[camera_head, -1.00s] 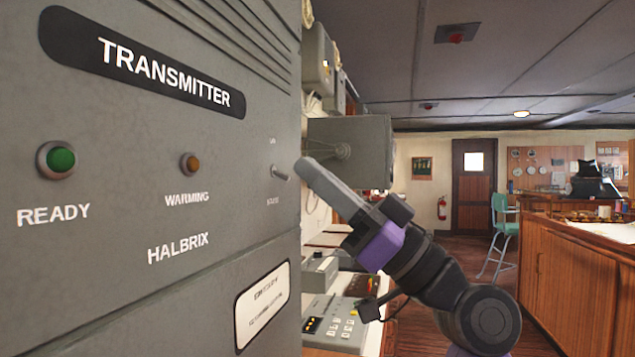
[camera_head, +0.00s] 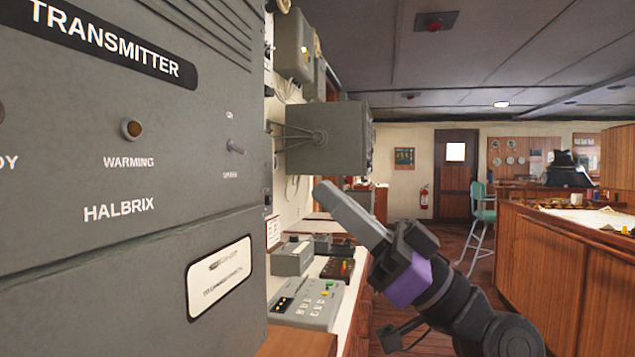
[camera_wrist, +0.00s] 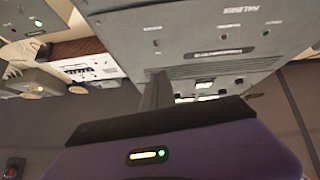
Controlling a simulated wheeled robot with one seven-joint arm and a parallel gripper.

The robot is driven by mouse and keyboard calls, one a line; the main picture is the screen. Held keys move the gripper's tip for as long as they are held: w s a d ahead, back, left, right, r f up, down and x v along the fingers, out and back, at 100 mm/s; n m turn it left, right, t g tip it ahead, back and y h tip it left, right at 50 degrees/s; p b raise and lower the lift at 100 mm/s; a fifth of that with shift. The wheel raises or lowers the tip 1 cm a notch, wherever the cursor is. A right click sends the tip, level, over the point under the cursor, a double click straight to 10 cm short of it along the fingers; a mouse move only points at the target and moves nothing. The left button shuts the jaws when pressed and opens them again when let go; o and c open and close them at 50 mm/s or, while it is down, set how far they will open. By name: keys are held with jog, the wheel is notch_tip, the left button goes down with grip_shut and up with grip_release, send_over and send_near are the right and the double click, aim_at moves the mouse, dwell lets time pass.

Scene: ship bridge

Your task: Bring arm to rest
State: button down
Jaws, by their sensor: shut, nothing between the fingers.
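My gripper (camera_head: 322,188) is shut and empty in the head view, its grey fingers pointing up and to the left. It is in the open air to the right of the grey transmitter cabinet (camera_head: 150,235), apart from the toggle switch (camera_head: 235,147) on the panel. In the wrist view my gripper's fingers (camera_wrist: 156,80) are together, with the transmitter cabinet (camera_wrist: 225,40) beyond them, turned upside down. The dark purple wrist housing fills the bottom of that view.
A counter with a keypad console (camera_head: 308,302) runs along the left wall past the cabinet. A grey wall-mounted box (camera_head: 335,140) juts out above it. A wooden cabinet (camera_head: 545,275) stands at the right.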

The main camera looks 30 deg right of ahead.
jog(key=shift+s+d+f, duration=0.15)
jog(key=shift+s+f, duration=0.05)
jog(key=shift+f, duration=0.15)
dwell(0.4)
jog(key=w+d+f+m+t+h, duration=0.1)
jog(key=d+f+m+t+h, duration=0.25)
jog(key=f+m+h, duration=0.45)
jog(key=w+d+f+m+t+h, duration=0.1)
jog(key=d+f+m+t+h, duration=0.35)
jog(key=h, duration=0.55)
jog(key=s+a+f+m+g+h, duration=0.1)
jog(key=s+f+g+h, duration=0.2)
jog(key=f, duration=0.6)
jog(key=s+a+f+m+g+h, duration=0.1)
jog(key=s+f+m+g, duration=0.1)
jog(key=s+f, duration=0.6)
jog(key=s+a+f+n+g+y, duration=0.25)
jog(key=s+a+f+g, duration=0.2)
jog(key=s+f, duration=0.6)
jog(key=s+a+f+n+g+y, duration=0.3)
jog(key=s+a+f, duration=0.4)
jog(key=s, duration=0.6)
notch_tip(320, 180, up, 16)
jog(key=w+h+p, duration=0.1)
jog(key=p, duration=1.6)
jog(key=shift+d+r, duration=0.15)
jog(key=shift+d, duration=0.25)
